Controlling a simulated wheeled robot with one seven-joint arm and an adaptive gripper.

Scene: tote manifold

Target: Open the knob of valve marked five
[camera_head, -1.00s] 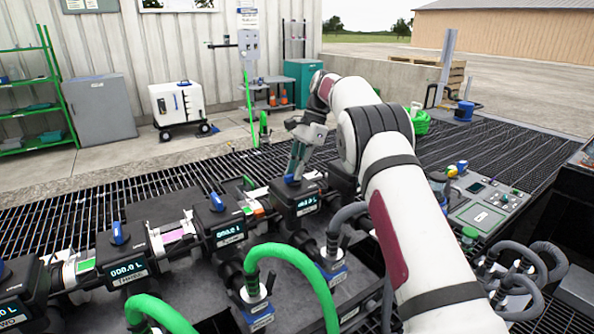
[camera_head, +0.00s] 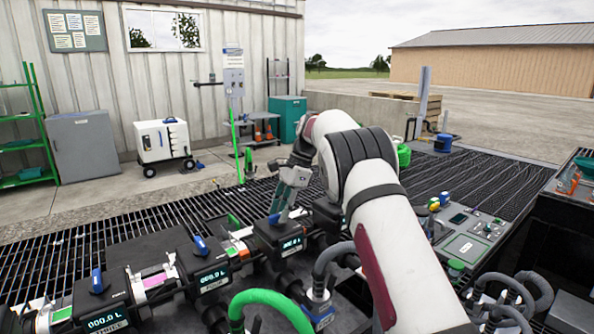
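The valve third from the left among those in view (camera_head: 262,238) is the one beyond the valve marked FOUR; its own label is too small to read. It has a lit display and a blue knob (camera_head: 274,218) on top. My gripper (camera_head: 281,208) points down at this knob, its grey fingers right at or just above it. Whether they touch the knob, and how far apart they are, I cannot tell. The valve marked THREE (camera_head: 100,300) stands at the lower left.
A green hose (camera_head: 270,297) arches in front of the valves. Grey hoses (camera_head: 520,290) bunch at the lower right. A control panel (camera_head: 470,232) stands right of my arm. A white wheeled unit (camera_head: 163,140) and a grey cabinet (camera_head: 85,148) are behind the grating.

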